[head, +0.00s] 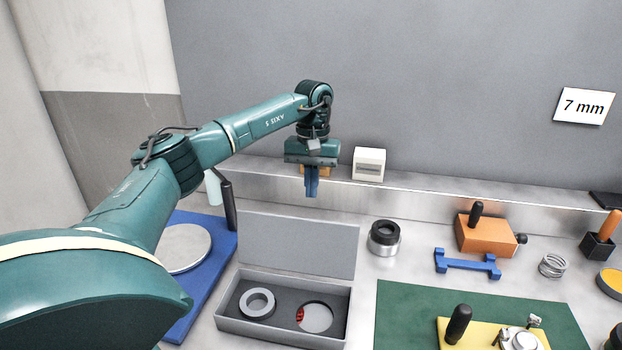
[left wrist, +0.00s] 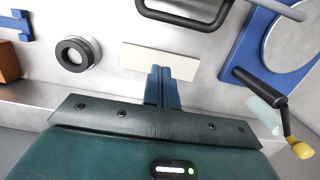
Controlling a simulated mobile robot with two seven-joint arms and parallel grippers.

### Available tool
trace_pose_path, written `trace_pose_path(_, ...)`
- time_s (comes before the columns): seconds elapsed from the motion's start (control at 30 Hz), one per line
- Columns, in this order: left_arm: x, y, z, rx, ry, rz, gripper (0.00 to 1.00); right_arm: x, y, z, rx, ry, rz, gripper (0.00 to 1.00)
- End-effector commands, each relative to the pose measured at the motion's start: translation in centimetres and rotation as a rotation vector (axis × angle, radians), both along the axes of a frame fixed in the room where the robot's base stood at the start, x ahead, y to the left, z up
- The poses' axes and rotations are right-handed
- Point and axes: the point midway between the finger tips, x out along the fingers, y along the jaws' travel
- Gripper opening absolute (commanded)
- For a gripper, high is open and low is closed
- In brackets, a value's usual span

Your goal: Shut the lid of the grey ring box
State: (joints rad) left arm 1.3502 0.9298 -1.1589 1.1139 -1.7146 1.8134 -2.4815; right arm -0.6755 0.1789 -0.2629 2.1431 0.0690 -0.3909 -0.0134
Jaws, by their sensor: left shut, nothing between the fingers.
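The grey ring box (head: 283,333) stands on the bench in the lower middle of the head view. Its lid (head: 298,245) is open and stands up at the rear edge, leaning back. Inside are a pale grey ring (head: 246,302) on the left and a round disc (head: 318,317) with a red mark on the right. My left gripper (head: 311,193) is shut and empty, pointing down above and behind the lid, apart from it. My right gripper is not in view.
A black-and-silver ring piece (head: 384,240) and a blue fixture (head: 467,264) stand right of the lid. A blue board (head: 222,246) with a dark post lies left. A white block (head: 369,164) is on the back ledge. A green mat (head: 400,310) lies to the right.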

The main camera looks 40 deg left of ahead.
Motion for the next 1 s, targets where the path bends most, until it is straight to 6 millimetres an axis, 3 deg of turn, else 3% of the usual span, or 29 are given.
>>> trace_pose_path(0.27,-0.8,-0.4,-6.2,0.001,0.005,0.001,0.00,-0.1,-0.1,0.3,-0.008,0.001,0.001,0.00)
trace_pose_path(0.33,-1.5,-0.8,-5.1,0.000,-0.001,-0.003,0.00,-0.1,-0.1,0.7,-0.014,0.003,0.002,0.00)
trace_pose_path(0.6,-3.5,-1.9,-4.2,-0.001,-0.001,-0.001,0.00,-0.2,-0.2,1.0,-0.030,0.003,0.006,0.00)
trace_pose_path(1.0,-3.8,-2.1,-4.1,-0.001,0.000,0.001,0.00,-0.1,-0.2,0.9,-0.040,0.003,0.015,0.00)
